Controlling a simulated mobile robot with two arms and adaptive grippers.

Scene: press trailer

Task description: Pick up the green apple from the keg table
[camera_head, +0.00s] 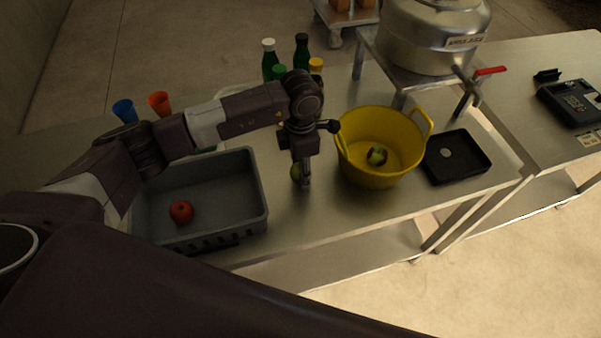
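The metal table (330,222) carries a green apple (295,173), mostly hidden behind my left gripper (304,180). The gripper points down right at the apple, between the grey crate and the yellow tub. Its fingers are seen edge-on, so I cannot tell whether they are open or shut on the apple. Another green, apple-like thing (376,155) lies inside the yellow tub (362,177). The steel keg (425,35) stands on a raised stand at the back of the table. My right gripper is not in view.
The grey crate (258,205) holds a red apple (181,211). Green bottles (270,62), a blue cup (125,110) and an orange cup (160,103) stand behind my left arm. A black tray (473,175) lies right of the tub. A card terminal (572,102) sits far right.

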